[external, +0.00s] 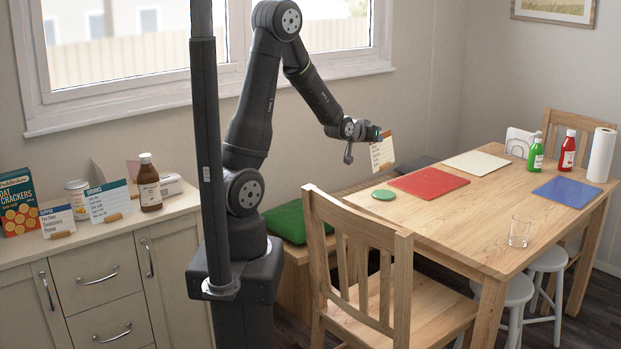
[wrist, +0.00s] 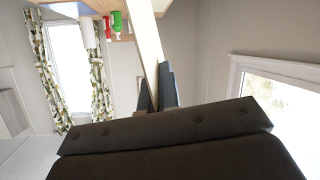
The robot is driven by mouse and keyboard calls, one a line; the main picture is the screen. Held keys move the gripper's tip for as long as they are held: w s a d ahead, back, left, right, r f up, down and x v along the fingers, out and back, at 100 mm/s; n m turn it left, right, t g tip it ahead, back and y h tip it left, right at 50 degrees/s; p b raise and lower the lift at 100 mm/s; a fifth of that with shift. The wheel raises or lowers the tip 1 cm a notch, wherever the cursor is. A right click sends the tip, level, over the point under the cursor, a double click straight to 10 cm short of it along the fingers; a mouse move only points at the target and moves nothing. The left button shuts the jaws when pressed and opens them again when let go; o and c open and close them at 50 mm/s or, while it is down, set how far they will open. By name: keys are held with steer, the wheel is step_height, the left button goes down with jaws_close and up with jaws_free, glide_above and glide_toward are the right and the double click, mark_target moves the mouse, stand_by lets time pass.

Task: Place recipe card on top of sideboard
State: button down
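The recipe card (external: 383,153), white with an orange strip and lines of print, is in my gripper (external: 374,138) above the far left part of the table. In the wrist view the card (wrist: 148,45) shows nearly edge-on, running up from between the dark fingers of my gripper (wrist: 156,92), which are shut on it. The sideboard (external: 100,241) stands at the left with cream doors and drawers, well away from my gripper. Its top bears two similar cards, a drinks card (external: 108,201) and a smaller card (external: 57,219).
The table (external: 475,215) holds mats, bottles and a glass (external: 520,231). A chair (external: 395,270) stands before it.

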steer(key=s+d+m+g+h, duration=0.2)
steer(key=s+d, duration=0.5)
steer(key=d, duration=0.2)
steer(key=s+d+m+g+h, duration=0.1)
steer(key=s+d+m+g, duration=0.1)
steer(key=s+d, duration=0.65)
steer(key=f, duration=0.1)
steer(key=w+f, duration=0.1)
steer(key=f, duration=0.1)
steer(key=w+d+f, duration=0.1)
steer(key=f, duration=0.1)
steer(key=shift+w+f, duration=0.1)
steer(key=shift+a, duration=0.1)
steer(key=w+a+f, duration=0.2)
steer(key=w+f, duration=0.8)
steer(key=w, duration=0.1)
steer(key=shift+w+f, duration=0.25)
steer(key=shift+f, duration=0.05)
